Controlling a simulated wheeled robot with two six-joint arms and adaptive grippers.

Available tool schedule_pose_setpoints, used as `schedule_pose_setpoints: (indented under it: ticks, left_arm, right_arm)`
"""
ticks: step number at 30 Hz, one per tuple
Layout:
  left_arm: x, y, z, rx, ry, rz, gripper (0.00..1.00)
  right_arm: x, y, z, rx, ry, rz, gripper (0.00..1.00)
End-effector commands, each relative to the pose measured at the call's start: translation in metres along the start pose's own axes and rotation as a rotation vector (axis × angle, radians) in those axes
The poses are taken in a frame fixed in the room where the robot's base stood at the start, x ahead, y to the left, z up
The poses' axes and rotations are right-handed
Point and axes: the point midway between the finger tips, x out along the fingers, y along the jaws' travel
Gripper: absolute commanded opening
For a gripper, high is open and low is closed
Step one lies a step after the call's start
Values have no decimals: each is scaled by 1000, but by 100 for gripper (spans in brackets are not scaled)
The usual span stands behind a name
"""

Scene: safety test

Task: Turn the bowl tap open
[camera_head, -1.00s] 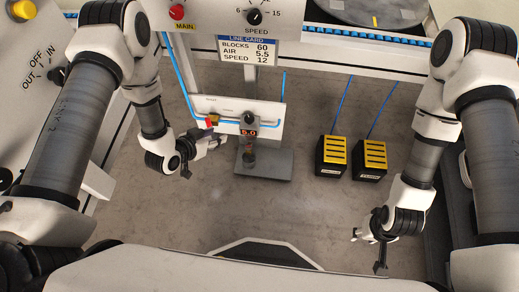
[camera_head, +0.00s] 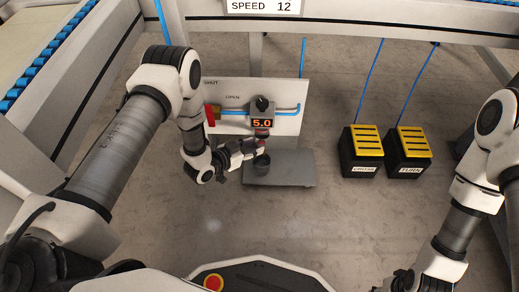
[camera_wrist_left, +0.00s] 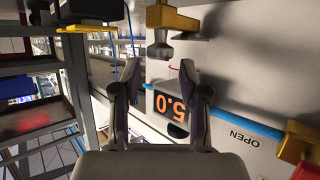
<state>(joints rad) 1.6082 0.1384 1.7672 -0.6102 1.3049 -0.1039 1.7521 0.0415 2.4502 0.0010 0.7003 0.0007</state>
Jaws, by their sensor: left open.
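A white panel (camera_head: 285,94) carries a grey unit with a display (camera_head: 262,122) reading 5.0. A dark bowl-like part (camera_head: 262,161) shows below it. A brass valve with a red handle (camera_head: 210,115) sits at the panel's left, near the words SHUT and OPEN. The wrist view shows this valve (camera_wrist_left: 298,142) at lower right and another brass fitting (camera_wrist_left: 172,20) at the top. I cannot tell which is the bowl tap. My left gripper (camera_head: 254,150) is open just below the display; its fingers (camera_wrist_left: 160,75) hold nothing visible. My right gripper (camera_head: 392,283) is partly cut off at the bottom edge.
A grey plate (camera_head: 285,176) lies below the panel. Two black and yellow pedals, one on the left (camera_head: 362,152) and one on the right (camera_head: 408,150), stand to the right with blue hoses. A red button (camera_head: 213,282) is at the bottom. Floor between is clear.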

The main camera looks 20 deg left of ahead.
Motion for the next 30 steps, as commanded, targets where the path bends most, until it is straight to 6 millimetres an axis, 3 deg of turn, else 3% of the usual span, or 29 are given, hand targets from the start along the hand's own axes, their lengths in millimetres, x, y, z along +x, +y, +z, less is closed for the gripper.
schedule_pose_setpoints:
  ticks: [1,6,14,15,18,30]
  left_arm:
    - [13,0,5,3,3,1,43]
    - [33,0,3,0,1,0,43]
    - [35,0,0,-1,0,-1,43]
    - [35,0,0,-1,0,-1,29]
    - [35,0,0,-1,0,-1,0]
    - [34,1,-1,-14,-2,-32,0]
  right_arm:
    - [12,0,0,1,1,0,40]
    - [20,1,-1,4,3,0,40]
    - [19,1,-1,5,3,0,40]
    - [19,1,-1,5,3,0,40]
    - [19,1,-1,5,3,0,40]
    - [14,0,-1,4,2,0,40]
